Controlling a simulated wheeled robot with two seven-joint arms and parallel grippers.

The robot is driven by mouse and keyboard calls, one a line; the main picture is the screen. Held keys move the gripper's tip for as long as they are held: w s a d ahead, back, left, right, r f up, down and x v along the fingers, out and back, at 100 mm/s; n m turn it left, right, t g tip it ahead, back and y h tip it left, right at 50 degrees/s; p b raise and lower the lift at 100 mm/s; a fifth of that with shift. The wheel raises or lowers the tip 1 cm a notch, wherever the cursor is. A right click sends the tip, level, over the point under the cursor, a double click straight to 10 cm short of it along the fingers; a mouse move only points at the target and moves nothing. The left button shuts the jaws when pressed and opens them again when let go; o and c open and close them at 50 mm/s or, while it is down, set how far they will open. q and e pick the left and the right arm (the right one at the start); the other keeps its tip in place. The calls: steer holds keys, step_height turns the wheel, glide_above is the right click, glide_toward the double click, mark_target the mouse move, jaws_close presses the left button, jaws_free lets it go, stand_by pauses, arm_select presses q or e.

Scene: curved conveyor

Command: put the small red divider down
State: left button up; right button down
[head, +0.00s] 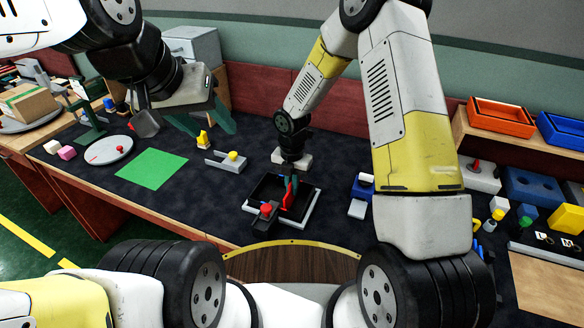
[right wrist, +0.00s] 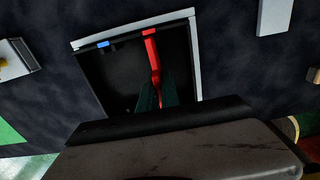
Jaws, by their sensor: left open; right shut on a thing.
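The small red divider (head: 287,197) is upright between the fingers of my right gripper (head: 292,184), which is shut on it. The divider also shows in the right wrist view (right wrist: 153,55), reaching from the green fingertips (right wrist: 158,95) toward the tray's far rim. It is over or inside the black tray with a pale rim (head: 311,207). I cannot tell whether it touches the tray floor. The tray's rim shows in the right wrist view (right wrist: 195,55). My left gripper (head: 203,121) is open and empty above the dark mat, left of the tray.
A black fixture with a red knob (head: 266,208) stands at the tray's front left. A blue and white piece (head: 360,195) is to the right. A green square (head: 152,169) lies bare on the left.

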steer(key=shift+f, duration=0.15)
steer(key=c, duration=1.6)
jaws_free()
steer(key=shift+o, duration=0.2)
